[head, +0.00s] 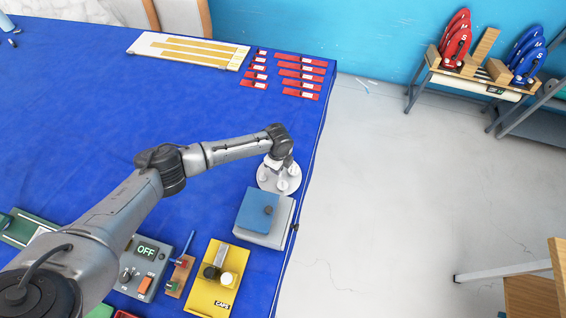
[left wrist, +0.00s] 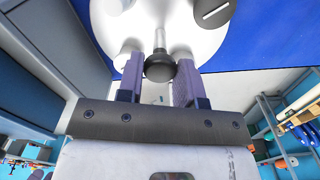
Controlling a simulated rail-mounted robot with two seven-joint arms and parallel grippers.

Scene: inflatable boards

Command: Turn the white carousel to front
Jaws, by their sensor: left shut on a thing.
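The white carousel (head: 291,184) is a round disc with several small white pieces on it, near the right edge of the blue-covered table. My left gripper (head: 272,166) reaches down over the carousel. In the left wrist view my left gripper (left wrist: 160,62) has its two purple fingers on either side of a dark round knob (left wrist: 159,70) at the carousel and is shut on it. The arm hides part of the disc. My right gripper is out of view.
A box with a blue lid (head: 257,210) stands close in front of the carousel. Nearer are a yellow caps tray (head: 212,295) and a grey control box reading OFF (head: 146,251). Red labelled strips (head: 302,74) lie at the back. The middle of the table is clear.

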